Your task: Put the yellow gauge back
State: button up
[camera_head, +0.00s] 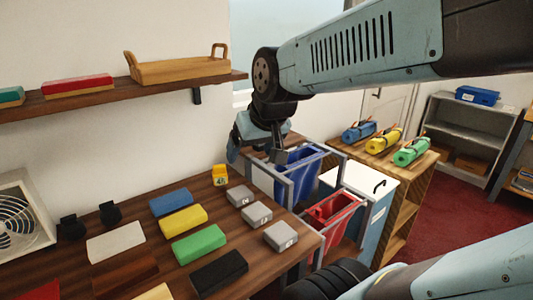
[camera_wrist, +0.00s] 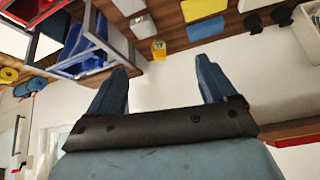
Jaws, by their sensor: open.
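A small yellow object with a dark marking, which looks like the yellow gauge (camera_head: 219,175), stands on the wooden counter (camera_head: 150,203) near the wall. It also shows in the wrist view (camera_wrist: 158,48), between the lines of my two fingers and beyond their tips.
Blue, yellow, green and black blocks and several grey weights (camera_head: 258,214) lie on the counter. A blue bin (camera_head: 298,172) and a red bin (camera_head: 335,208) stand in metal frames at right. A wall shelf (camera_head: 140,86) holds a wooden tray (camera_head: 180,69). Rolled bundles (camera_head: 383,141) lie on a cabinet.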

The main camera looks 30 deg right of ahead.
jog(key=s+d+r+g, duration=0.1)
jog(key=s, duration=0.5)
jog(key=shift+r+h, duration=0.15)
jog(key=shift+h, duration=0.15)
